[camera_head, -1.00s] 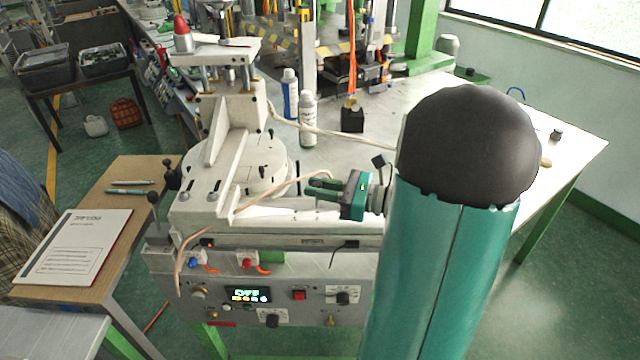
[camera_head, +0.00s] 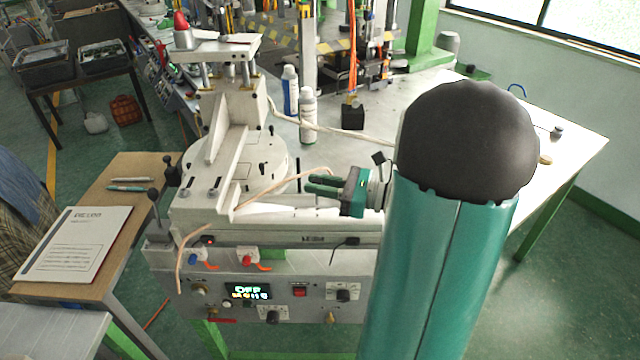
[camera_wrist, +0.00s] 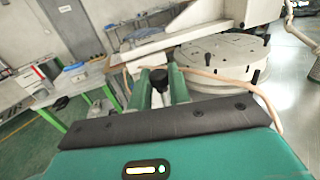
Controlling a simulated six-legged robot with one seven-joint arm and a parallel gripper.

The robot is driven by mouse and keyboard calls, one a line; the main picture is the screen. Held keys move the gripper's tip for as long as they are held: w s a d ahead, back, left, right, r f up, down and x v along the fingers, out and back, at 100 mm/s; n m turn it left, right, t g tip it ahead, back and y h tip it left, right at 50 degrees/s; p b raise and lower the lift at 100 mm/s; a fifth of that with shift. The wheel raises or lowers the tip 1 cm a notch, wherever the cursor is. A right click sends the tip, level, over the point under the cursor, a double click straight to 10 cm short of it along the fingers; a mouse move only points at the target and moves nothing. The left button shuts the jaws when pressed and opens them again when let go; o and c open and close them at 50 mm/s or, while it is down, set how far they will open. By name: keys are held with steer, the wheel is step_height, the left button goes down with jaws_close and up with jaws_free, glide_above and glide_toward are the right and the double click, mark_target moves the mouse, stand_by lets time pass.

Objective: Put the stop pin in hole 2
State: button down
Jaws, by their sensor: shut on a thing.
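My gripper (camera_head: 318,185) is at the right of the white round turntable (camera_head: 272,165), above the machine's front bed. In the wrist view, its two green fingers (camera_wrist: 161,92) are shut on the stop pin (camera_wrist: 159,78), whose black knob shows between them. The pin's lower end is hidden. In the wrist view, the turntable (camera_wrist: 215,62) lies ahead and to the right, apart from the gripper. Several small dark pegs or holes show on its top and rim. I cannot tell which one is hole 2.
A white clamp arm (camera_head: 225,165) crosses over the turntable. A pale hose (camera_head: 282,184) runs close to my fingertips. Two bottles (camera_head: 307,115) and a black block (camera_head: 352,117) stand behind on the table. A control panel (camera_head: 275,290) is below in front.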

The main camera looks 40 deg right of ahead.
steer(key=shift+f, duration=1.2)
stand_by(0.7)
steer(key=shift+r, duration=0.9)
steer(key=shift+f, duration=1.1)
stand_by(1.0)
steer(key=c, duration=1.2)
jaws_free()
steer(key=shift+c, duration=0.2)
steer(key=v, duration=1.4)
steer(key=shift+f, duration=0.1)
steer(key=shift+s, duration=0.1)
